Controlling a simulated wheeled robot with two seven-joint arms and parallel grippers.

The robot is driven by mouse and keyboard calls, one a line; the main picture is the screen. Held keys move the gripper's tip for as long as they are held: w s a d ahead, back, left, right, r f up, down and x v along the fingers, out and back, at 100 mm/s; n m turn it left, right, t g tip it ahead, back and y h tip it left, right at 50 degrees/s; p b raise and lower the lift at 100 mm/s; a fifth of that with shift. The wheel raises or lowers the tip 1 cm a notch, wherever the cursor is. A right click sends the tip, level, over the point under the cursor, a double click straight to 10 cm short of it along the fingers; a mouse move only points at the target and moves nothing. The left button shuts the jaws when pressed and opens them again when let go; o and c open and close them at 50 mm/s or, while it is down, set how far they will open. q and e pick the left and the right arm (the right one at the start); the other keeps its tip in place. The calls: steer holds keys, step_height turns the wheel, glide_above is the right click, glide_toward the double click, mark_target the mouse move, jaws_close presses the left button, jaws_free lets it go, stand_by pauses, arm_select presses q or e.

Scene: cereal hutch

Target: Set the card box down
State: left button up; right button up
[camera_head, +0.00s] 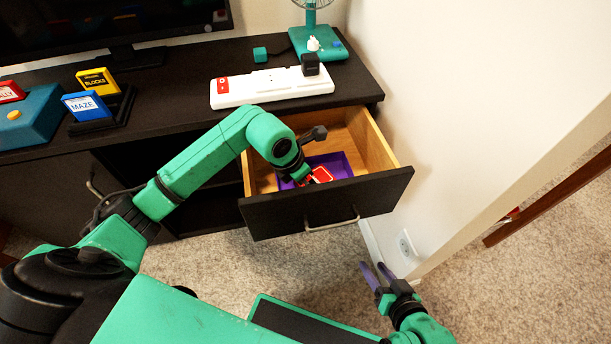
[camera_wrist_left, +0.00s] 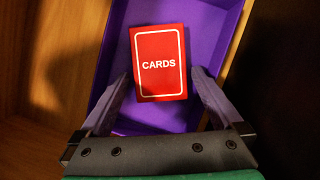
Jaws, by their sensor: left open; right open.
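The red card box (camera_wrist_left: 160,62), marked CARDS, lies flat in a purple tray (camera_wrist_left: 125,35) inside the open drawer. In the head view the card box (camera_head: 321,174) shows partly, beside my left gripper. My left gripper (camera_wrist_left: 160,88) is open, with one finger on each side of the card box's near end and a gap visible on both sides. In the head view the left gripper is mostly hidden by its own wrist. My right gripper (camera_head: 376,274) is open and empty, low over the carpet at the right of the drawer.
The wooden drawer (camera_head: 376,140) is pulled out, with a black front (camera_head: 270,217) and a metal handle (camera_head: 331,222). On the cabinet top (camera_head: 180,75) are a white power strip (camera_head: 265,88), a teal fan (camera_head: 318,43) and game cartridges. A white wall (camera_head: 450,110) stands close right.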

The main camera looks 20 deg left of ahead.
arm_select(q)
steer(key=shift+a+r, duration=0.1)
steer(key=shift+r, duration=0.3)
steer(key=p+v, duration=0.3)
steer(key=v, duration=0.8)
steer(key=shift+s, duration=0.2)
arm_select(e)
steer(key=s+d+r+g+h, duration=0.1)
steer(key=d+r+g+h, duration=0.1)
steer(key=d, duration=0.4)
steer(key=shift+s+d+r+g+h, duration=0.2)
steer(key=shift+s+r+g+h, duration=0.3)
steer(key=shift+g, duration=0.5)
arm_select(q)
steer(key=shift+r, duration=0.1)
arm_select(e)
steer(key=shift+w+r, duration=0.1)
